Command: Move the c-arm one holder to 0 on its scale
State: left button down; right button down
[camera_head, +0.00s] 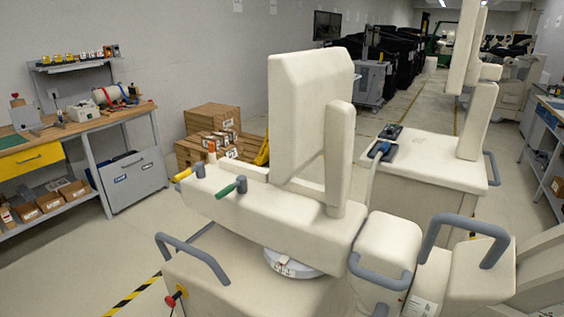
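The nearest covered cart, cream-coloured, fills the middle and bottom and appears to be c-arm one (230,280). A long cream horizontal beam (265,205), which may be its holder, lies across the top, with a tall panel above it. A white round collar (290,264) under the beam bears small dark marks that may be the scale; I cannot read a value or a 0. A yellow-ended lever (184,175) and a green-ended lever (232,188) sit on the beam's left part. Grey handles (195,255) are on the cart. Neither of my grippers is visible.
A second cream cart (430,160) stands behind to the right. A wooden workbench (70,130) is at the left, with a grey cabinet beside it. Cardboard boxes (212,118) stand against the wall. Free floor lies between the bench and the near cart.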

aim_at(474, 280)
jog(key=z, duration=1.35)
jog(key=k+j+u, duration=0.2)
jog(key=k, duration=0.4)
jog(key=i+l, duration=0.35)
jog(key=i, duration=0.1)
